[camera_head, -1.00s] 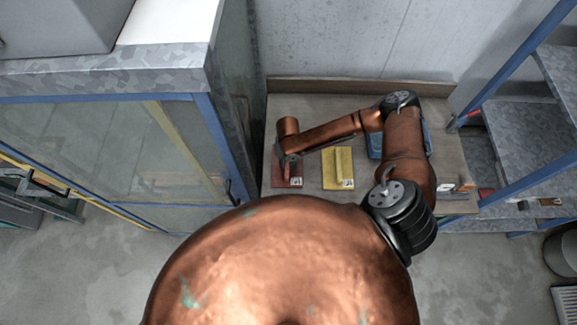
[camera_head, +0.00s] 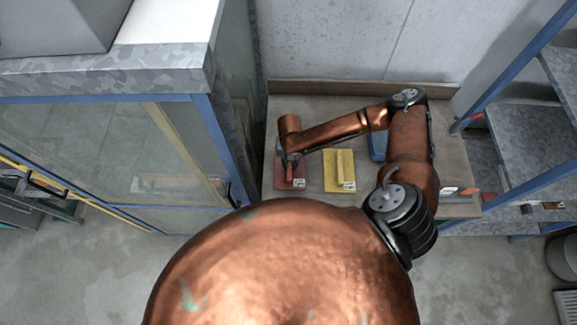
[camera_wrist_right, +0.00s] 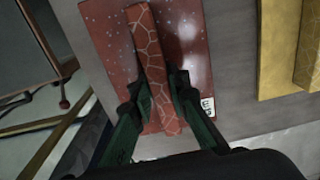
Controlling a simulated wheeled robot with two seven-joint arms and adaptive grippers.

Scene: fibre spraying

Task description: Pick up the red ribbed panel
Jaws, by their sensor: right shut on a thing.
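The red ribbed panel (camera_head: 290,178) lies on the table at the left, partly hidden under my right gripper (camera_head: 289,160). In the right wrist view the red panel (camera_wrist_right: 108,45) is a speckled flat plate with a raised rib (camera_wrist_right: 152,65) marked by pale crack-like lines and a white label at one corner. My right gripper (camera_wrist_right: 157,98) has its green fingers on both sides of the rib, shut on it. The panel appears flat on the table; I cannot tell any lift. My left gripper is not in view.
A yellow ribbed panel (camera_head: 331,180) lies just right of the red one, and a blue one (camera_head: 377,147) is partly behind my arm. A glass-sided cabinet with a blue frame (camera_head: 215,145) stands close at the left. Blue-framed shelves (camera_head: 535,130) stand at the right.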

